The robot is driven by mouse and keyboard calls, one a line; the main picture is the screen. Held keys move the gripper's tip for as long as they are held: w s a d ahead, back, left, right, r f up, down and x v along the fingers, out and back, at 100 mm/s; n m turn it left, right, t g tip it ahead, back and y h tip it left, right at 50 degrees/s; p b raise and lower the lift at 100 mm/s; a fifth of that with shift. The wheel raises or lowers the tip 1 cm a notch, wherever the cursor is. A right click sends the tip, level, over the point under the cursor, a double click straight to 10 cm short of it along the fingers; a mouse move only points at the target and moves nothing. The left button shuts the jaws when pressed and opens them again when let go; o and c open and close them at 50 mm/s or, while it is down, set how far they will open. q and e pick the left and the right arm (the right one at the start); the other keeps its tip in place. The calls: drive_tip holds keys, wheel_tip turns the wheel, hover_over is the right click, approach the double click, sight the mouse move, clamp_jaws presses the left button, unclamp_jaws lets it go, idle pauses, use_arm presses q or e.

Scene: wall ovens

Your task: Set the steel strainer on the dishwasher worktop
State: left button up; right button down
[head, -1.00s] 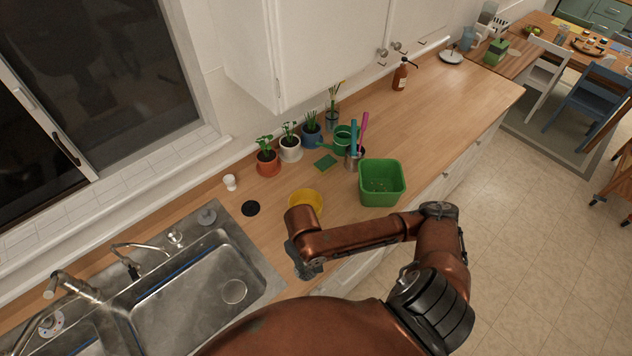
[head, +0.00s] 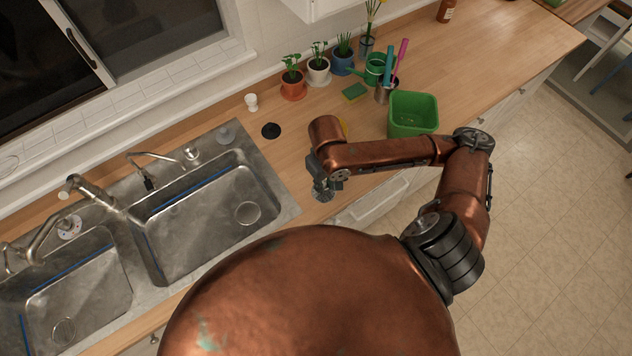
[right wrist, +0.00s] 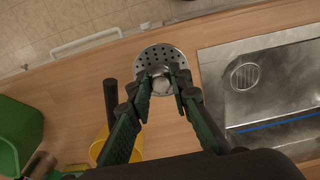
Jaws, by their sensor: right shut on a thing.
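The steel strainer (right wrist: 153,56) is a round perforated disc with a centre knob, in the right wrist view. My right gripper (right wrist: 162,84) is shut on its knob. The strainer is over or on the wooden worktop (right wrist: 80,85), near its front edge and beside the sink; I cannot tell whether it touches. In the head view my right gripper (head: 323,190) is just right of the sink, with the strainer mostly hidden under it. My left gripper is not in view. No dishwasher is clearly identifiable; a white front with a handle (head: 385,200) lies under the worktop.
The double sink (head: 205,225) is left of the gripper. A green tub (head: 413,115) and a mostly hidden yellow container (right wrist: 103,140) stand to its right. Potted plants (head: 293,88), a black disc (head: 270,130) and a sponge (head: 354,92) lie behind.

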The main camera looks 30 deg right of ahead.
drive_tip(key=shift+w+d+f+b, duration=0.15)
drive_tip(key=shift+w+f+b, duration=0.3)
drive_tip(key=shift+b, duration=0.6)
drive_tip(key=shift+w+d+f+b, duration=0.1)
drive_tip(key=shift+w+f+b, duration=0.1)
drive_tip(key=shift+w+b, duration=0.65)
drive_tip(key=shift+w+d+f+b, duration=0.15)
drive_tip(key=shift+w+f+b, duration=0.2)
drive_tip(key=shift+b, duration=0.95)
drive_tip(key=w+f, duration=0.4)
drive_tip(key=shift+w+d+f+b, duration=0.15)
drive_tip(key=shift+d+f+b, duration=0.2)
drive_tip(key=shift+d+b, duration=0.05)
drive_tip(key=f, duration=0.3)
drive_tip(key=shift+w+d, duration=0.1)
drive_tip(key=shift+w, duration=0.15)
drive_tip(key=shift+f, duration=0.4)
drive_tip(key=shift+f, duration=0.1)
drive_tip(key=c, duration=1.8)
unclamp_jaws()
drive_tip(key=shift+o, duration=0.2)
